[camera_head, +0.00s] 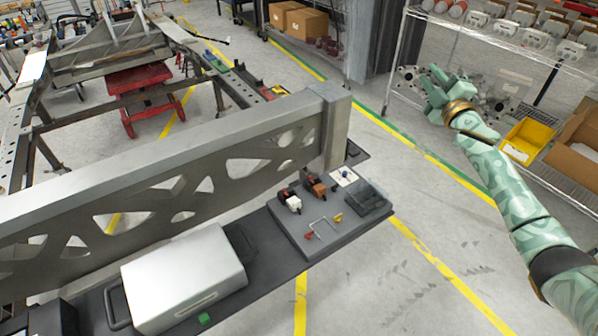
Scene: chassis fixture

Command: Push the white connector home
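The white connector (293,203) is a small white block with dark parts at its left end. It sits near the left edge of a raised grey board (285,232) on the dark bench. Whether it is fully seated is too small to tell. My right gripper (437,82), at the end of a patterned green arm, is up and to the right, far from the board, in front of the wire shelving. Its fingers overlap the background, so their opening is unclear. Nothing clear shows between them. My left gripper is not in view.
An orange-brown connector (315,186), white plate (343,176), dark clear-looking box (372,196) and thin wire handle (322,228) share the board. A metal chassis beam (170,160) rises behind. A white case (182,278) stands left. Floor to the right is open.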

